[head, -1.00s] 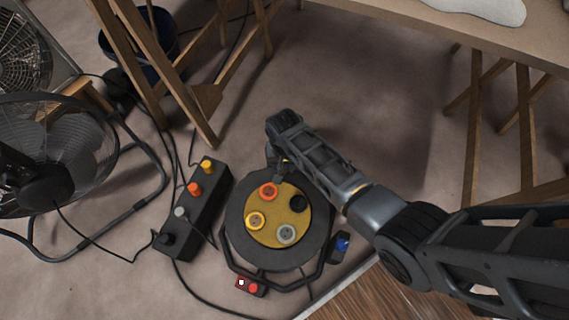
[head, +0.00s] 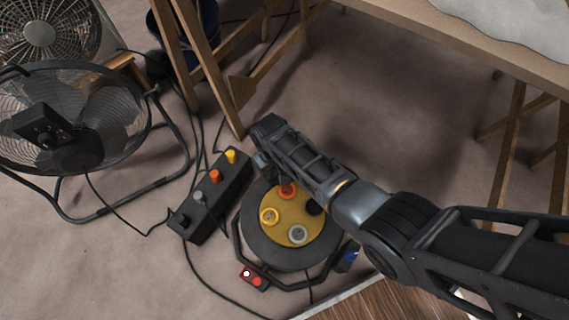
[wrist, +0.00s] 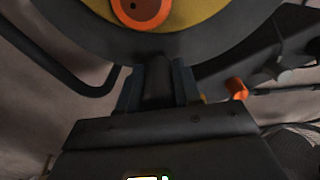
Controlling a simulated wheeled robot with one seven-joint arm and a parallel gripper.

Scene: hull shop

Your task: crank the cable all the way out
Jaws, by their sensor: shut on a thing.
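The cable reel (head: 262,253) is a dark round drum lying in a tubular frame on the floor, with a yellow centre plate (head: 284,216) bearing orange, yellow, grey and black round sockets. My gripper (wrist: 158,78) is at the reel's far left edge in the head view, partly hidden there by my arm. In the wrist view its fingers are shut on a dark upright piece, the crank handle (wrist: 157,88), close to the drum's rim. The orange socket (wrist: 140,10) shows above it. How much cable is wound inside cannot be seen.
A black power box (head: 213,198) with coloured plugs lies just left of the reel. A floor fan (head: 75,150) stands further left. Wooden trestle legs (head: 207,70) and a table (head: 460,35) are behind. Thin cables cross the floor. Floor right of my forearm is clear.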

